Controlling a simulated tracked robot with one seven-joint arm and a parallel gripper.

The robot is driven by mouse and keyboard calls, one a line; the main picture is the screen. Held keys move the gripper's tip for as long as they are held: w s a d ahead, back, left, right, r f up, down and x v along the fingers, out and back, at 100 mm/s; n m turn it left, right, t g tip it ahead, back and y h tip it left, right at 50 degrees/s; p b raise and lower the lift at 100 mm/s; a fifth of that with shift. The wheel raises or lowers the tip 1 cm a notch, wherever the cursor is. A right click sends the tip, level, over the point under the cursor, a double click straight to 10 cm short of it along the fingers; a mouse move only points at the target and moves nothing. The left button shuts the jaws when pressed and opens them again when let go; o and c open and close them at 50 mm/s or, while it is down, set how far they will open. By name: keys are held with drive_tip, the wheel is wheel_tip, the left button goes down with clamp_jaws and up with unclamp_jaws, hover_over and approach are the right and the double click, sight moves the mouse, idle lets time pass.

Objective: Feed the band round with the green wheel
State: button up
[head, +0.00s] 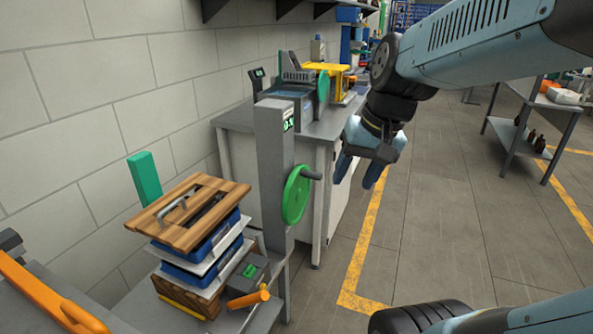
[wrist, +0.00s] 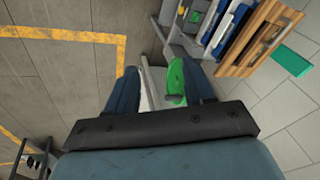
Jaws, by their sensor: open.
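The green wheel (head: 297,195) is mounted on the side of a grey upright post (head: 272,150) and has a dark handle near its rim. My gripper (head: 357,180) hangs to the right of the wheel in the head view, open and empty, apart from it. In the wrist view the green wheel (wrist: 176,78) shows between the two open fingers (wrist: 160,72), nearer the right one, with its handle below. A small display with green digits (head: 288,120) is on the post. I cannot make out a band for certain.
A stack of blue trays under a wooden board (head: 190,215) stands left of the post. An orange-handled tool (head: 248,299) lies in front. A second green wheel (head: 323,88) is on the bench behind. A shelf with dark bottles (head: 530,138) is at right; floor between is clear.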

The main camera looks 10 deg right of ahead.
drive_tip(key=w+a+f+m+g+y, duration=0.2)
drive_tip(key=w+f+m+g+y, duration=0.15)
drive_tip(key=w+f, duration=0.2)
drive_tip(key=m+t+y, duration=0.9)
drive_tip(key=m+t, duration=0.2)
drive_tip(key=m, duration=0.6)
approach(301, 172)
drive_tip(key=x, duration=0.7)
drive_tip(key=shift+w+d+f, duration=0.3)
drive_tip(key=shift+w+f, duration=0.05)
drive_tip(key=shift+f, duration=0.05)
clamp_jaws()
